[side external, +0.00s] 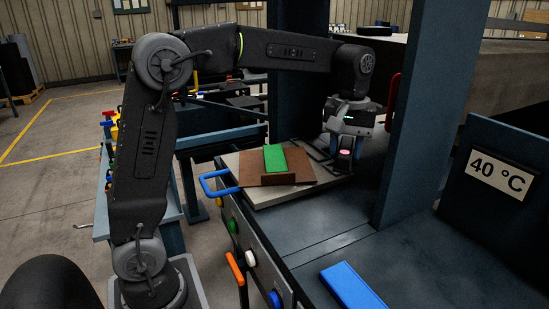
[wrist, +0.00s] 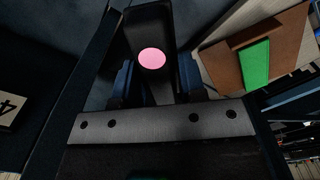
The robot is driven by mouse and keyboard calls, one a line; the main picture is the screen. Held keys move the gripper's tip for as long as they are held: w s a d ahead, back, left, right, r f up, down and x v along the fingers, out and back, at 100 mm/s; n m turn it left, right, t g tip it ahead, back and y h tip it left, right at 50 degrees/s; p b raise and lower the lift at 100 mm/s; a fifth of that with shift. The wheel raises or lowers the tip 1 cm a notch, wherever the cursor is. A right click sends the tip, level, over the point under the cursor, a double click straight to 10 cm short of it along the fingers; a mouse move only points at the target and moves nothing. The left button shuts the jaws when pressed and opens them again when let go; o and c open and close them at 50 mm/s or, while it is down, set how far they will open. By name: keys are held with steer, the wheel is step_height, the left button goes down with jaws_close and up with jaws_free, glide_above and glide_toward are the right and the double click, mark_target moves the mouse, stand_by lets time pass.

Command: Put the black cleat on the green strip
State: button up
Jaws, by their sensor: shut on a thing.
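The black cleat (wrist: 148,25), a dark block with a pink dot on its face, is between the fingers of my gripper (wrist: 156,80). My gripper (side external: 345,150) is shut on it, at the right edge of the pale plate in the side view, where the pink dot shows too. The dark fingers and cleat blend there, so I cannot tell whether the cleat touches anything below. The green strip (side external: 275,159) lies on a brown sheet (side external: 252,166), to the left of my gripper. It also shows in the wrist view (wrist: 255,65), to the right of the cleat; nothing lies on it.
The pale plate (side external: 262,200) with a blue handle (side external: 215,183) bears the brown sheet. A raised brown strip stands at the sheet's near edge. A blue-grey post (side external: 415,110) rises close to the right of my gripper. A blue bar (side external: 352,287) lies at the front.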

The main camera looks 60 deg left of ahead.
steer(key=s+a+n, duration=0.2)
steer(key=s+a, duration=0.2)
steer(key=a, duration=0.6)
steer(key=s+a+n, duration=0.1)
steer(key=s+a, duration=0.4)
steer(key=a, duration=0.6)
steer(key=s+a+n, duration=0.2)
steer(key=s+a, duration=0.2)
steer(key=a, duration=0.6)
glide_above(275, 157)
step_height(275, 157, down, 6)
steer(key=shift+a+f, duration=0.1)
steer(key=shift+f, duration=2.15)
steer(key=shift+f, duration=0.1)
steer(key=o, duration=1)
